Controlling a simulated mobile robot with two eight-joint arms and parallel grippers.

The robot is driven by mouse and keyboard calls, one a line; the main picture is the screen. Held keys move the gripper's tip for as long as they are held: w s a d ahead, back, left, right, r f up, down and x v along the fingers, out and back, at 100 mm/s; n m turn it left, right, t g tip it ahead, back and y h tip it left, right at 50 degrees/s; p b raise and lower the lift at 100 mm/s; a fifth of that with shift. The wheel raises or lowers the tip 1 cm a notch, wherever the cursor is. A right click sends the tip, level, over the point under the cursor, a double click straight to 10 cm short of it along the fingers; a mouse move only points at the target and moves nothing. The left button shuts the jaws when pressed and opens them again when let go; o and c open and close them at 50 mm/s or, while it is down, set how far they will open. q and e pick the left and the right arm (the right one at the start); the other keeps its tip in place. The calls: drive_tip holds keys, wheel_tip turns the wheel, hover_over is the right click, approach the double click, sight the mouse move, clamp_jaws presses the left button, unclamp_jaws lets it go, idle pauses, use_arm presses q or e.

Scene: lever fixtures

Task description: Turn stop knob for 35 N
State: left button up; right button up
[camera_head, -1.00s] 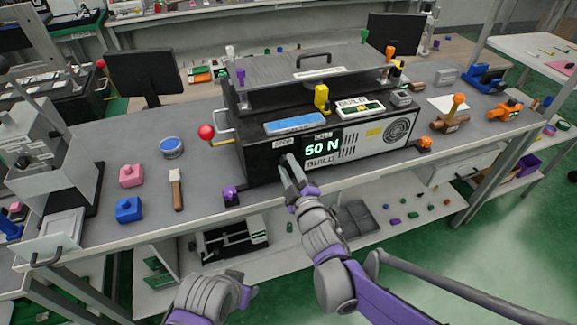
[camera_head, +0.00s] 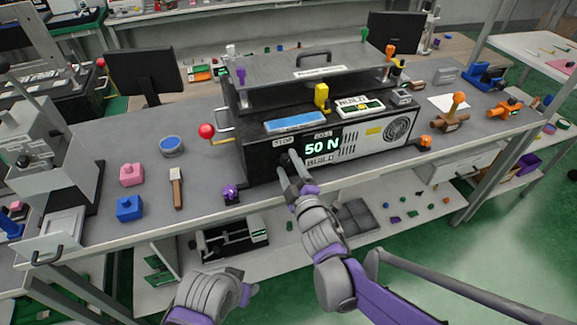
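The black machine (camera_head: 262,166) stands on the bench, with a STOP label (camera_head: 283,142) at the left of its front. A lit display (camera_head: 322,147) beside the label reads 50 N. The dark stop knob (camera_head: 284,157) sits below the label, mostly hidden by my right gripper. My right gripper (camera_head: 289,164) has its fingertips at the knob, with a gap showing between the fingers. I cannot tell whether they are closed on it. My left gripper (camera_head: 246,289) is low in the view, away from the machine, and its fingers are too unclear to judge.
A red ball-ended lever (camera_head: 206,131) sticks out left of the machine. A purple fixture (camera_head: 231,194) stands at the bench's front edge. Pink (camera_head: 132,174) and blue (camera_head: 129,208) blocks stand left. An orange knob (camera_head: 425,142) is at the machine's right.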

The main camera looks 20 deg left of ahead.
drive_tip(key=v, duration=1.1)
drive_tip(key=shift+b, duration=0.35)
drive_tip(key=shift+w, duration=0.15)
drive_tip(key=s+d+m+g+h+p, duration=0.2)
drive_tip(key=d+m+h+p, duration=0.2)
drive_tip(key=d+m+h, duration=1.05)
drive_tip(key=s+d+f+m+g+y+p, duration=0.1)
drive_tip(key=s+d+f+m+g+y, duration=0.1)
drive_tip(key=s+d, duration=0.3)
drive_tip(key=s+d+f+m+g+y+p, duration=0.1)
drive_tip(key=s+d+g, duration=0.4)
drive_tip(key=s, duration=0.5)
drive_tip(key=shift+s+d+f+m+g+y+p, duration=0.15)
drive_tip(key=shift+d+f+m+g+y+p, duration=0.2)
drive_tip(key=shift+d+m+y+p, duration=0.4)
